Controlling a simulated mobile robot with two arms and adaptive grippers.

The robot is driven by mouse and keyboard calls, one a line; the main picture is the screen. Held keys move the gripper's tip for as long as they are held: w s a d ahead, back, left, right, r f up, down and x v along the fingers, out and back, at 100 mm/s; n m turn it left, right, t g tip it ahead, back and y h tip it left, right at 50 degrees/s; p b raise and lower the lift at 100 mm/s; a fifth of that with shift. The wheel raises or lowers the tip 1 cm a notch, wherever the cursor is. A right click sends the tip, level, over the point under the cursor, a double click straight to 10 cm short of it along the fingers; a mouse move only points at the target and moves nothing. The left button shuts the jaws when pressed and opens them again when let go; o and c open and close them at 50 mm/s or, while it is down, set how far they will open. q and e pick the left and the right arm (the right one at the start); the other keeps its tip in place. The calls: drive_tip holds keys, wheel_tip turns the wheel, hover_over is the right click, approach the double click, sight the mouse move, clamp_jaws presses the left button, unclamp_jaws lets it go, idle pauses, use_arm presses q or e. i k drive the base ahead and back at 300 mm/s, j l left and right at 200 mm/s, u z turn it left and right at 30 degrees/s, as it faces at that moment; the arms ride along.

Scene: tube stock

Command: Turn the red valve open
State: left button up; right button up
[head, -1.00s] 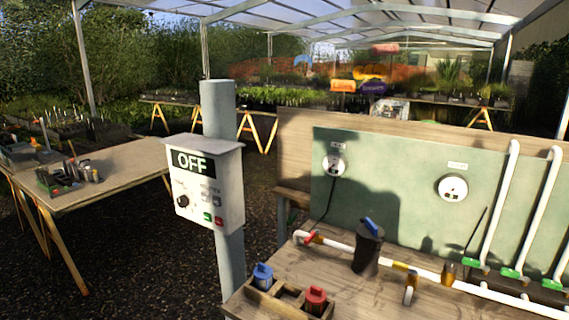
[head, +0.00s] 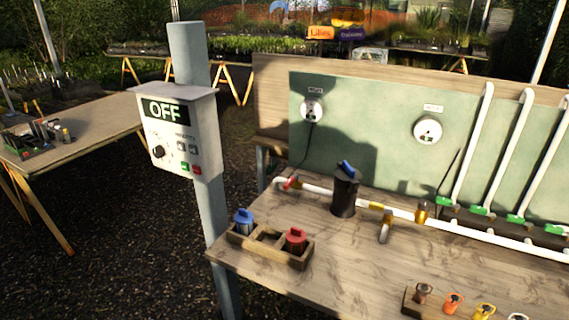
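The red valve (head: 291,182) is a small red handle on the white pipe near its left end, on the wooden bench. It lies slanted to the pipe; its exact setting is too small to tell. The white pipe (head: 318,189) runs right from it, past a dark canister with a blue top (head: 344,192). Neither of my grippers shows in the head view.
A control box (head: 178,130) reading OFF hangs on a grey post left of the bench (head: 350,255). A wooden tray (head: 268,258) holds a blue-capped and a red-capped container (head: 296,240). A rack with coloured pieces (head: 410,302) is at the front right. Green-handled valves (head: 480,211) are at right.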

sight(288, 184)
drive_tip(key=i+l+z, duration=0.15)
drive_tip(key=z, duration=0.3)
drive_tip(key=i+z, duration=0.3)
drive_tip(key=z, duration=0.15)
